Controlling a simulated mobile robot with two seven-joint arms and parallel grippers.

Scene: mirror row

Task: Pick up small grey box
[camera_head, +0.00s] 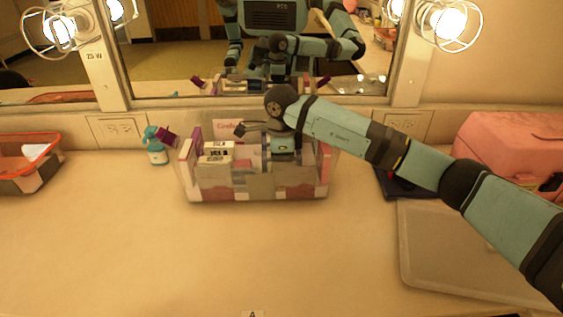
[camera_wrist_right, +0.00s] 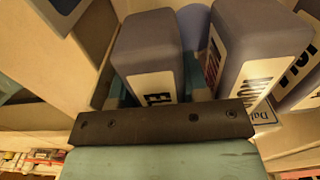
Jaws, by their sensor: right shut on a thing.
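My right gripper (camera_head: 284,157) reaches down into a clear-walled organizer (camera_head: 290,193) on the counter; its fingertips are hidden in the head view. In the right wrist view, a small grey box (camera_wrist_right: 147,40) with a pale label reading "EL" stands between the teal fingers of this gripper (camera_wrist_right: 155,88), which is shut on it. A second grey box (camera_wrist_right: 255,35) with a pale label is close beside it on the right. The held box cannot be made out in the head view. My left gripper is not directly in view.
White boxes (camera_head: 216,152) fill the organizer's left part. A teal-capped bottle (camera_head: 156,150) stands to its left, an orange-rimmed basket (camera_head: 30,175) farther left. A pink case (camera_head: 510,145) and a flat tray (camera_head: 450,250) are at right. The mirror (camera_head: 180,50) is behind. The front counter is clear.

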